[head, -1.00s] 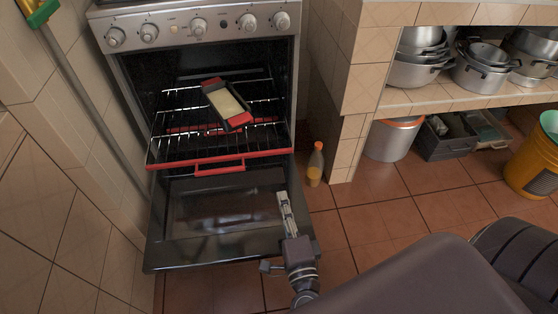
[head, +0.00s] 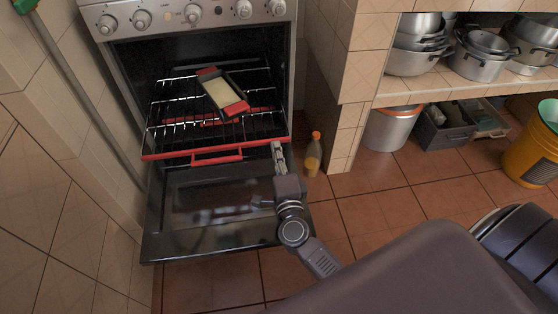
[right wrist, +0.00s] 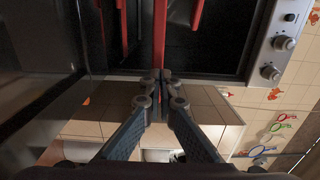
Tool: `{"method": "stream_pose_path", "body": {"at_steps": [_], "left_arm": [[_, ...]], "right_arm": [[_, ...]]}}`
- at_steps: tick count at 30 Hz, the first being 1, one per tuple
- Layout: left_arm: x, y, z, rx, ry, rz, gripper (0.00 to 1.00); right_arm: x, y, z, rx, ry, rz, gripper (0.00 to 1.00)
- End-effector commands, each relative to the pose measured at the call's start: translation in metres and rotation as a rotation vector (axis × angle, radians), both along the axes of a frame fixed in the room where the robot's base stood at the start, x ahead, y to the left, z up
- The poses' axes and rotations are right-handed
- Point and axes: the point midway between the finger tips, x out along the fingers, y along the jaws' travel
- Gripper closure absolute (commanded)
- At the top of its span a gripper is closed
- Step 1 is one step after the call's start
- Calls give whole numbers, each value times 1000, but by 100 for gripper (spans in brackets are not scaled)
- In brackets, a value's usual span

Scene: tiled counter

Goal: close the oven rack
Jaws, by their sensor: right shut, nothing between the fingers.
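The oven rack (head: 172,140) is slid out of the oven, over the lowered oven door (head: 185,225). Its red front bar (head: 160,155) has a red handle (head: 217,158) at the middle. A red-ended baking dish with pale contents (head: 223,93) sits on the rack. My right gripper (head: 277,146) is shut and empty, at the right end of the red front bar. In the right wrist view its fingertips (right wrist: 162,76) are together at the end of the red bar (right wrist: 160,40); I cannot tell whether they touch. My left gripper is not in view.
A bottle with orange liquid (head: 313,155) stands on the floor right of the oven, close to my right arm. A tiled wall (head: 60,190) bounds the left side. Shelves with pots (head: 415,60) and a yellow bucket (head: 535,150) are at the right.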

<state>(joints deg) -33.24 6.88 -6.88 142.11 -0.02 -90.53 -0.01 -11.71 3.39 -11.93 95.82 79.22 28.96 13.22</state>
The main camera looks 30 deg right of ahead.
Motion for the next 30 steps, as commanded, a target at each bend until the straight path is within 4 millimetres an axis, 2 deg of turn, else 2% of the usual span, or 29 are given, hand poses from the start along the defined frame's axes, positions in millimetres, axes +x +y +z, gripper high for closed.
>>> {"method": "stream_pose_path", "body": {"at_steps": [17,23,30], "left_arm": [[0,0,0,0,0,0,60],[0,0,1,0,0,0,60],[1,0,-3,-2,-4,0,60]], "right_arm": [[9,-3,1,0,-1,-1,100],[36,-10,2,0,-3,-1,100],[91,-26,1,1,-3,-1,100]]}}
